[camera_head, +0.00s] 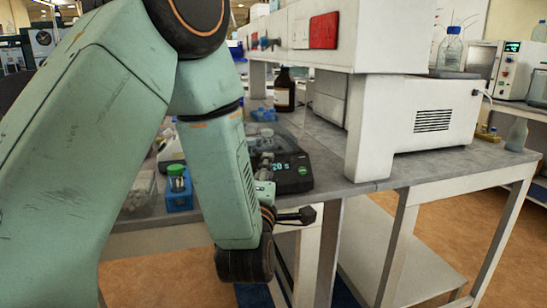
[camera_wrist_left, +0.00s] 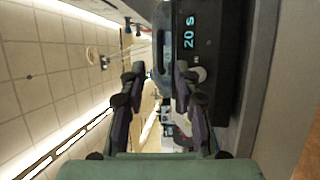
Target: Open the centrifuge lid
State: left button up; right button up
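My left gripper (camera_head: 266,162) is at the centrifuge's front left, partly hidden by my arm. In the wrist view its two fingers (camera_wrist_left: 156,78) are apart with a gap between them, and one finger overlaps the centrifuge's front. I cannot tell whether they touch it. My right gripper is not in view.
A blue holder (camera_head: 180,199) with a green-capped tube stands left of my forearm near the bench edge. A brown bottle (camera_head: 284,92) stands behind the centrifuge. A white shelf leg (camera_head: 370,130) and a large white instrument (camera_head: 428,112) bound the right side.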

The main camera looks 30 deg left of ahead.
aim_at(260, 139)
pick_arm(q)
jog(key=x, duration=0.6)
jog(key=shift+d, duration=0.2)
jog(key=shift+a, duration=0.15)
jog(key=c, duration=0.3)
grip_shut()
